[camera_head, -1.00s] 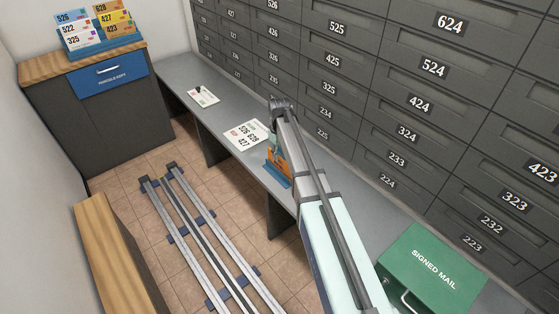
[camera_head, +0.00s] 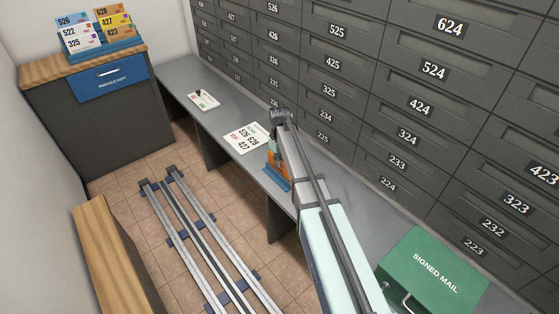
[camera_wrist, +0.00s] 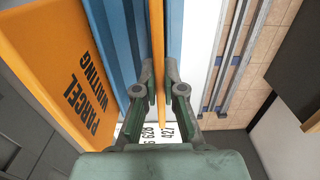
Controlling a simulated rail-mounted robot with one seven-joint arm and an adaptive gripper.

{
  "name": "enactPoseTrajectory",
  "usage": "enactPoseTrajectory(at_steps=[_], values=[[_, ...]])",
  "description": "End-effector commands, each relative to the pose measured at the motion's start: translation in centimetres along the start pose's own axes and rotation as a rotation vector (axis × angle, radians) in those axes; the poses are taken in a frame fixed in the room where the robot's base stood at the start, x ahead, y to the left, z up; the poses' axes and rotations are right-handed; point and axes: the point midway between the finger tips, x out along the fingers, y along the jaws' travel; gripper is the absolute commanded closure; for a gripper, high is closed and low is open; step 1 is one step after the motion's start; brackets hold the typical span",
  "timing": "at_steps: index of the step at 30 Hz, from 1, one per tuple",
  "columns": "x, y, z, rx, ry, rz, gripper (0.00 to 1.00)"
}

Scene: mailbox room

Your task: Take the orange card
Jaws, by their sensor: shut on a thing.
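In the wrist view, a thin orange card (camera_wrist: 159,112) shows edge-on between the two fingers of my gripper (camera_wrist: 160,92), which are shut on it. A broad orange panel (camera_wrist: 50,60) reading "PARCEL WAITING" is at the left. Blue parts of a holder (camera_wrist: 119,35) lie on both sides of the gripped card. In the head view, the small blue holder (camera_head: 276,178) with orange in it stands on the grey counter, beside my arm. My gripper is mostly hidden there. I cannot tell whether the card is clear of the holder.
A sheet with numbers (camera_head: 247,137) lies on the counter (camera_head: 215,112) behind the holder. A green "SIGNED MAIL" box (camera_head: 432,270) is at the lower right. Grey numbered mailboxes (camera_head: 340,60) rise behind. A card rack (camera_head: 105,52) tops the cabinet at the left.

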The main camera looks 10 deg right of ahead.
Motion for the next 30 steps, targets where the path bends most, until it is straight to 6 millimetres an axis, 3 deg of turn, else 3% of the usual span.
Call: enactPoseTrajectory(at_steps=[21,30], values=[[-4.7,0.0,0.0,0.000,0.001,0.000,1.00],[-5.0,0.0,0.0,0.000,0.000,0.000,1.00]])
